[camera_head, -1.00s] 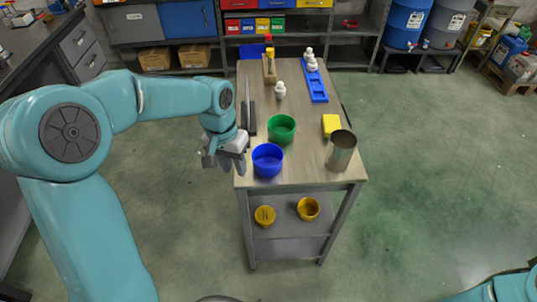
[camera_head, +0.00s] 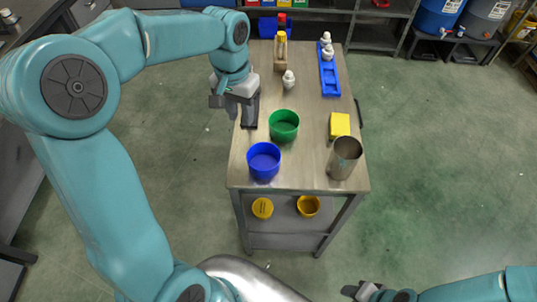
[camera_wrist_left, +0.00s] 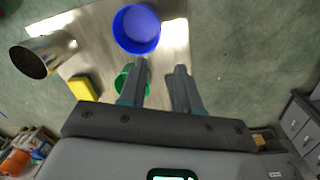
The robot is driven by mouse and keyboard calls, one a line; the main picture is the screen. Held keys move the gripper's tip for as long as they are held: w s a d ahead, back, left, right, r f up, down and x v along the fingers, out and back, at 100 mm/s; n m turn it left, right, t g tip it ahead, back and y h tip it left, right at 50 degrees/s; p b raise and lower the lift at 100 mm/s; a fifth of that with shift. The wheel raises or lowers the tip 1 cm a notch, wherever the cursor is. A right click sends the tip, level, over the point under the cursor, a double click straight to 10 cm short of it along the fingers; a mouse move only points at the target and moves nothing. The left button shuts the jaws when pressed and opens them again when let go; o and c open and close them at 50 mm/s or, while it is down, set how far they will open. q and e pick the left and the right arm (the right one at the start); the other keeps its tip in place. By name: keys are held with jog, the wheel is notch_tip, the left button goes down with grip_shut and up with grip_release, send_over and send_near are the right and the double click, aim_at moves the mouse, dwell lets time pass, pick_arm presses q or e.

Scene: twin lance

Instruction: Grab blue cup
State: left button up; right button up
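The blue cup (camera_head: 264,162) stands upright on the near left corner of the table, in front of the green cup (camera_head: 284,127). In the left wrist view the blue cup (camera_wrist_left: 137,30) lies beyond the fingertips, and the green cup (camera_wrist_left: 124,82) is partly hidden by a finger. My left gripper (camera_head: 236,112) is at the table's left edge, farther back than the blue cup and apart from it. In the left wrist view its fingers (camera_wrist_left: 160,78) are spread with nothing between them. My right gripper (camera_head: 362,290) is low at the bottom edge, its opening unclear.
A metal cup (camera_head: 343,158) and a yellow block (camera_head: 340,125) stand at the table's right. A white figure (camera_head: 289,79) and a blue tray (camera_head: 329,77) are farther back. Yellow containers (camera_head: 308,206) sit on the lower shelf (camera_head: 283,224). Floor is clear to the right.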

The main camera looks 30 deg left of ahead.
pick_arm(q)
send_near(251, 151)
notch_tip(251, 151, down, 5)
jog(key=shift+s+d+f+p, duration=0.1)
jog(key=shift+d+p, duration=0.1)
jog(key=shift+p, duration=0.1)
jog(key=shift+d+f, duration=0.1)
jog(key=shift+f, duration=0.2)
notch_tip(251, 151, down, 5)
jog(key=shift+r+p, duration=0.2)
jog(key=shift+p, duration=0.4)
jog(key=shift+c, duration=0.7)
grip_shut()
pick_arm(e)
jog(key=shift+w+r, duration=0.35)
jog(key=shift+r, duration=0.45)
